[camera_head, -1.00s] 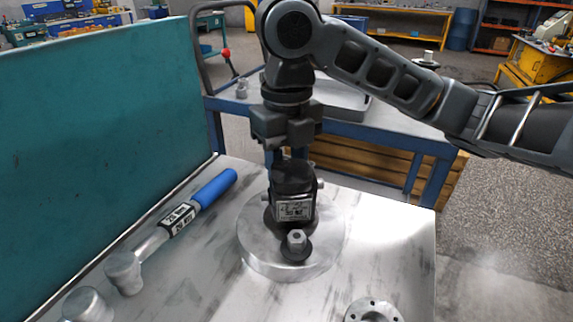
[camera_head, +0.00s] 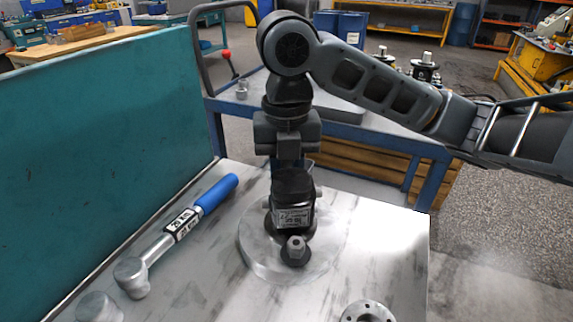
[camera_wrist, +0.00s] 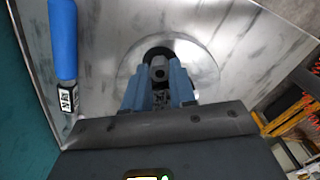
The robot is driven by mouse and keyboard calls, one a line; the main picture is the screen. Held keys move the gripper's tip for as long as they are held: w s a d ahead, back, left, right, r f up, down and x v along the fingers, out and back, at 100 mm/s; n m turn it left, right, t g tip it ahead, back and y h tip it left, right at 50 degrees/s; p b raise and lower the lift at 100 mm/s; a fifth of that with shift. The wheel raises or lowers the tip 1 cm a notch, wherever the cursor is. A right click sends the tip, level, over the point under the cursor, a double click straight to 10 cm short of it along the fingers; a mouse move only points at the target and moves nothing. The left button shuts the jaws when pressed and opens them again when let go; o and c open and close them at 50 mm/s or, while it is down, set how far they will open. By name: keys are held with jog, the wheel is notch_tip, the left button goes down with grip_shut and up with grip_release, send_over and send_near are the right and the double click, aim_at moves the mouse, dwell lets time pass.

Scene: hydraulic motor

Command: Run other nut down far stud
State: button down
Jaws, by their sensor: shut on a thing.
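The black motor (camera_head: 293,217) with a pale label stands upright on a round metal plate (camera_head: 254,255) on the bench. A near stud with a grey nut (camera_head: 296,246) shows on its front flange. The far stud is hidden behind the motor in the head view. My gripper (camera_wrist: 158,80) reaches down behind the motor; its fingertips are hidden in the head view. In the wrist view its blue fingers are closed about a grey nut (camera_wrist: 158,72) over the black flange (camera_wrist: 158,54). How far the nut sits down the stud cannot be told.
A blue-handled torque wrench (camera_head: 186,222) lies to the left, beside a teal panel (camera_head: 90,130). A blue trolley (camera_head: 350,125) stands behind. The bench right of the plate is clear.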

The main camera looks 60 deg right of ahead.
jog(key=shift+m, duration=0.3)
jog(key=m+p, duration=0.2)
jog(key=shift+r+m, duration=0.15)
jog(key=shift+m, duration=0.25)
jog(key=shift+f+m, duration=0.2)
jog(key=shift+m, duration=0.6)
jog(key=c, duration=1.2)
grip_release()
